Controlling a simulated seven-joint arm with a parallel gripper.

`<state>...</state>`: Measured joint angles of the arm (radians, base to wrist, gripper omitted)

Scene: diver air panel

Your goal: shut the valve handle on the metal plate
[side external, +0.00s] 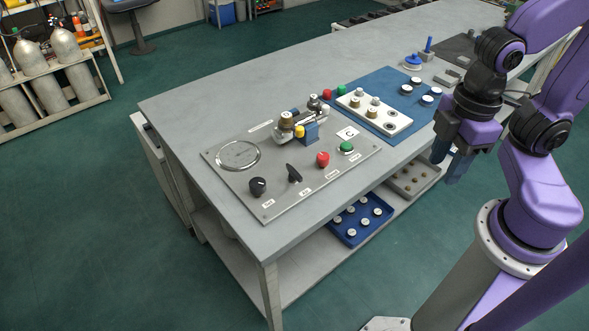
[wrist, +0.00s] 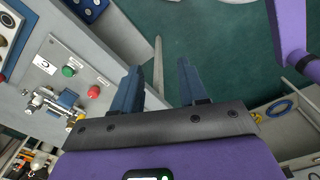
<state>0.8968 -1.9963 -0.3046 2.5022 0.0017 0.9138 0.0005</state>
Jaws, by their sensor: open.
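The grey metal plate (side external: 224,170) lies on the table at its near left end. A silver pipe valve assembly (side external: 285,131) sits across its back, with a blue part (side external: 309,133) standing at its front and a yellow knob (side external: 299,131) beside it. I cannot tell how the valve handle is turned. The assembly also shows at the left of the wrist view (wrist: 45,100), with the blue part (wrist: 67,98). My gripper (side external: 446,168) is open and empty, pointing down to the right of the plate and apart from it. In the wrist view my fingers (wrist: 159,67) have nothing between them.
The plate also carries a black knob (side external: 257,186), a black handle (side external: 293,174), a red knob (side external: 322,159), a green button (side external: 346,147) and a round gauge (side external: 239,155). A blue mat (side external: 382,78) with a white block (side external: 352,101) lies behind. Trays stand on the lower shelf.

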